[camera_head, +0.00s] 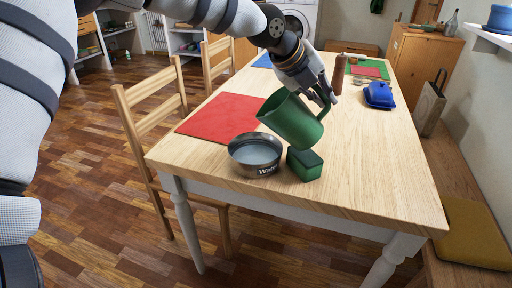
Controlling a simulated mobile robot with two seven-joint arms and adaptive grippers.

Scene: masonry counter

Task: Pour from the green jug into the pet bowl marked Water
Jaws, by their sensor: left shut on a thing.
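The green jug (293,122) is held in the air, tilted with its mouth toward the left, above and to the right of the pet bowl. My left gripper (326,100) is shut on the jug at its handle side. The grey metal pet bowl (256,170), marked "Water", stands on the table near its front left corner. Its inside shows a pale, bluish surface; I cannot tell how full it is. No stream shows between jug and bowl. The jug's inside is mostly hidden. My right gripper is not in view.
A dark green block (305,165) stands on the table (390,170) just right of the bowl, below the jug. A red mat (222,116) lies behind the bowl. A blue butter-dish-like object (379,95) sits farther right. The table's front right is clear. Wooden chairs (150,115) stand left.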

